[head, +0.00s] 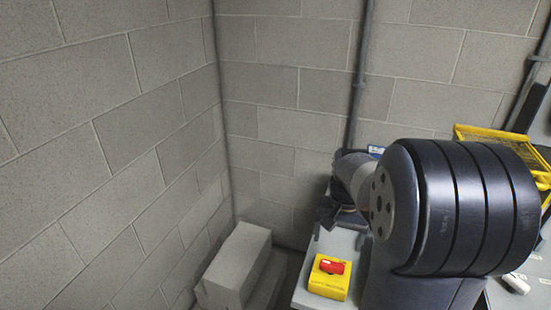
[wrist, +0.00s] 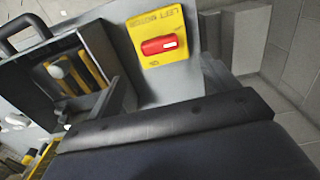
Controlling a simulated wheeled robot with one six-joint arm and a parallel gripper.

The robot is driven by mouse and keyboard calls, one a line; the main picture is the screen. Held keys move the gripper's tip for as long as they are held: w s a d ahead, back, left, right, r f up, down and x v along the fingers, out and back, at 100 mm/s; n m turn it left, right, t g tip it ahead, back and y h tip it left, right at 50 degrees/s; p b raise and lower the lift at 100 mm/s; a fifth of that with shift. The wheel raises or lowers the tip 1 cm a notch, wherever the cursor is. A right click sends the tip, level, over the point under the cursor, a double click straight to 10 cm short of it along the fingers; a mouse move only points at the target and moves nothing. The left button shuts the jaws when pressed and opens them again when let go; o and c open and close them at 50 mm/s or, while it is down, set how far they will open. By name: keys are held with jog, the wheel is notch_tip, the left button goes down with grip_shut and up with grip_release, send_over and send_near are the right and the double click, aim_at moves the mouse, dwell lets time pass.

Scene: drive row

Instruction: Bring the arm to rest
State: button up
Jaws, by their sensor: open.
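My arm (head: 455,205) is large and dark in the head view, bent over the right side. My gripper (wrist: 163,85) is open in the wrist view, its two grey fingers spread apart with nothing seen between them. In the head view its dark end is partly hidden behind my arm. A yellow switch plate (wrist: 160,40) with the words "LEFT MOTOR" lies beyond the fingers. Its red handle (wrist: 160,46) lies crosswise to the picture and appears apart from the fingers. The plate also shows at the lower middle of the head view (head: 328,287), with its red handle on top.
A grey open box (wrist: 98,42) with yellow parts inside stands left of the plate. Pale blocks (head: 236,264) stand by the left wall. A yellow frame (head: 500,136) is behind my arm at right. Block walls (head: 90,130) close in the corner; a pipe (head: 360,80) runs up the back wall.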

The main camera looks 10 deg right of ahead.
aim_at(333, 264)
notch_tip(333, 264, down, 10)
jog(key=shift+r+m, duration=0.15)
jog(key=shift+m, duration=0.15)
dwell(0.5)
